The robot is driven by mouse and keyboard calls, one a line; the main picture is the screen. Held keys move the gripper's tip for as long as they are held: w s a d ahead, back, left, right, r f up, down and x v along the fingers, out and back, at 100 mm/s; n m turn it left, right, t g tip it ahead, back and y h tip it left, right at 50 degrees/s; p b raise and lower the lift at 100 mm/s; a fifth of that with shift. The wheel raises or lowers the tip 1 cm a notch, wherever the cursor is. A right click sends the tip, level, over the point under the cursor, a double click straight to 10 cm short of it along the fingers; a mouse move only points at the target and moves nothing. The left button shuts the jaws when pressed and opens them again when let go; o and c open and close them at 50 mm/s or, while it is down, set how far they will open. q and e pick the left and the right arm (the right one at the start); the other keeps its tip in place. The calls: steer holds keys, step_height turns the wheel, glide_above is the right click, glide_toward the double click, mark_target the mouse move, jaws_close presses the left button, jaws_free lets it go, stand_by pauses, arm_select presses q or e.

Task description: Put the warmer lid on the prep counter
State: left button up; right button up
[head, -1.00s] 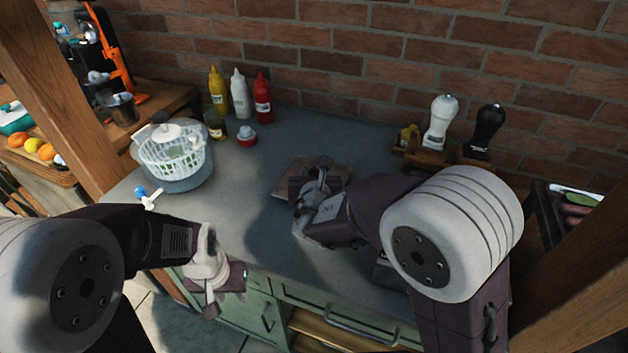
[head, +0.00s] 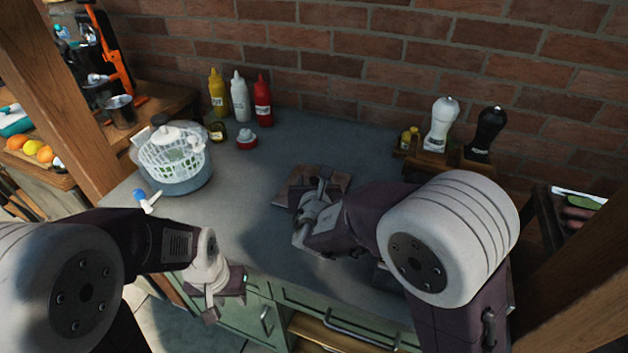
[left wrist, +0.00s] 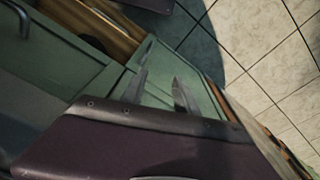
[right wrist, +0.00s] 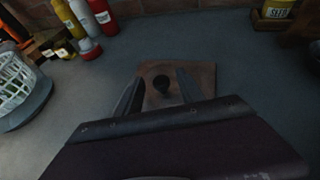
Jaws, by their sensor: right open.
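The warmer lid, a flat brown square plate (right wrist: 203,75) with a black knob (right wrist: 162,84), lies on the grey counter (head: 235,225). In the head view the lid (head: 288,190) is partly covered by my right gripper (head: 318,190). In the right wrist view my right gripper (right wrist: 160,92) is open, its fingers apart with the knob seen between them. I cannot tell how far above the plate the fingertips are. My left gripper (head: 210,308) hangs in front of the counter's green drawers. Its fingers (left wrist: 161,88) are apart and empty in the left wrist view.
A salad spinner (head: 175,165) stands at the counter's left. Mustard (head: 218,92), white (head: 240,97) and red (head: 263,100) bottles stand by the brick wall. White (head: 440,125) and black (head: 486,133) mills stand at the back right. The counter's middle is mostly clear.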

steer(key=p+v, duration=0.1)
steer(key=v, duration=1)
steer(key=shift+s+r+p, duration=0.1)
steer(key=shift+s+p, duration=0.05)
steer(key=shift+p, duration=0.15)
